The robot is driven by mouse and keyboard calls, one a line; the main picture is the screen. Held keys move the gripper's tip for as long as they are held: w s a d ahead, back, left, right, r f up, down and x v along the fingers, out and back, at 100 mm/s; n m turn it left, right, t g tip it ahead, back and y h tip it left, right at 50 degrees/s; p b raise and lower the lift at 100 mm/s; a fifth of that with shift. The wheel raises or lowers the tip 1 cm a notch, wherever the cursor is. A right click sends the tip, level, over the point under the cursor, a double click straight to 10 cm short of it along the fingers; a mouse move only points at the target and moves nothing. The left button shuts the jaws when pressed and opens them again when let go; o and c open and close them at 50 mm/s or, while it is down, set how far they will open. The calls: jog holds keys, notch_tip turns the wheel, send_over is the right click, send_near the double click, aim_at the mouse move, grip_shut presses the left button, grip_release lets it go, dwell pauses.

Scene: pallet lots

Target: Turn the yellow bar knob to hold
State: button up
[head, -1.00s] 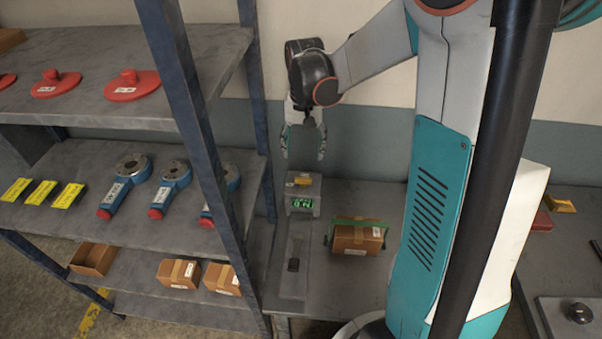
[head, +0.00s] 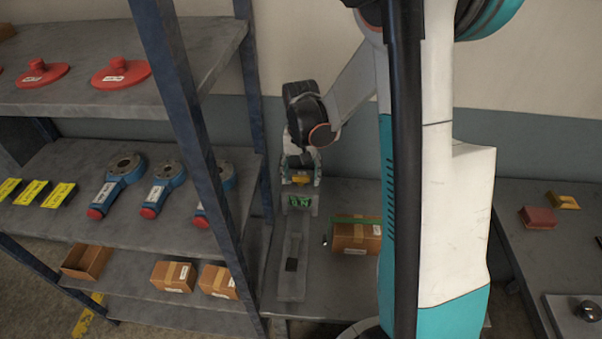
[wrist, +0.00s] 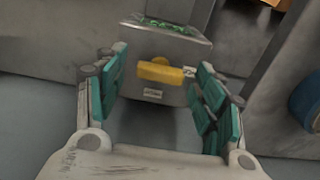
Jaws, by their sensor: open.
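The yellow bar knob (wrist: 165,72) is on the face of a grey metal box in the wrist view, lying nearly crosswise. It also shows on the box in the head view (head: 298,181). A small label (wrist: 153,94) sits beside the knob. The box (head: 299,211) has a green lit display (head: 301,200), unreadable here. My gripper (wrist: 166,90) is open, its teal-padded fingers on either side of the knob in the picture, with a gap on both sides. In the head view my gripper (head: 301,172) is right over the box.
A cardboard box with a green strap (head: 356,236) stands right of the grey box. A shelf rack with a blue post (head: 190,120) holds blue valves (head: 170,182) and red discs (head: 121,72) close on the left.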

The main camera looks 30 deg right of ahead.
jog(key=c, duration=1.1)
jog(key=shift+o, duration=0.2)
jog(key=shift+n, duration=0.3)
jog(key=n, duration=0.3)
jog(key=shift+n+b, duration=0.3)
jog(key=n, duration=0.4)
jog(key=shift+n, duration=0.3)
jog(key=n, duration=0.4)
jog(key=shift+n+b, duration=0.3)
jog(key=shift+b, duration=0.1)
jog(key=shift+n, duration=2.2)
